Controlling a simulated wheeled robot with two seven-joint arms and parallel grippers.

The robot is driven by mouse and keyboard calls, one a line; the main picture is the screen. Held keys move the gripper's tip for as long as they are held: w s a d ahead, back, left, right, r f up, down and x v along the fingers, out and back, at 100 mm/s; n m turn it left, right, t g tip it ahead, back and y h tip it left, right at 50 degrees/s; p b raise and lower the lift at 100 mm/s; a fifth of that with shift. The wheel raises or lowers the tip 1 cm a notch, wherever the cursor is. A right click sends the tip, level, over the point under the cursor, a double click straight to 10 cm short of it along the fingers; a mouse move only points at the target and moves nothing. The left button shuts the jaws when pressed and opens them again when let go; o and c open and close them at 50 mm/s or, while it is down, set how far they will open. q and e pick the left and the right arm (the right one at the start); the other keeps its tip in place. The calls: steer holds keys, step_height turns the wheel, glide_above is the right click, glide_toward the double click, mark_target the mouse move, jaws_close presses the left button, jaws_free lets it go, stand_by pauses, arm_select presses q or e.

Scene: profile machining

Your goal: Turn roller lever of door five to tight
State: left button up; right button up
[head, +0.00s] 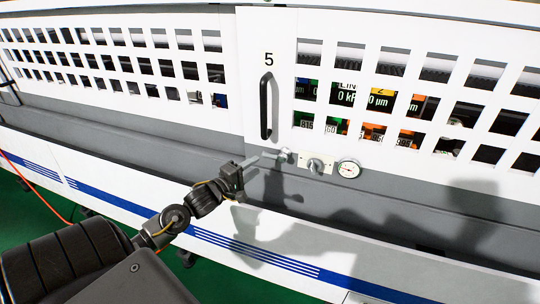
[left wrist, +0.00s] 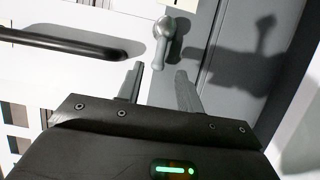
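The white door marked 5 (head: 268,60) is closed in the head view, with a black bar handle (head: 266,106). A small grey roller lever (head: 286,155) sits on the grey strip below the handle. In the left wrist view the lever (left wrist: 163,42) shows a round pivot with a short arm pointing down toward my fingers. My left gripper (head: 252,161) is just left of the lever in the head view. In the left wrist view the gripper (left wrist: 160,70) is open, with the lever's free end just beyond and between the fingertips. Contact is not visible. My right gripper is out of view.
A grey knob (head: 316,165) and a round dial gauge (head: 348,169) sit right of the lever. The black handle (left wrist: 70,43) lies left of my fingers in the left wrist view. A white panel with blue stripes (head: 230,242) runs below.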

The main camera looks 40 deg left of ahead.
mark_target(269, 157)
arm_select(q)
steer(key=w, duration=0.3)
steer(key=w+p, duration=0.1)
steer(key=w, duration=0.4)
steer(key=shift+w+d+p, duration=0.25)
steer(key=shift+w+p, duration=0.15)
steer(key=shift+c, duration=0.5)
jaws_close()
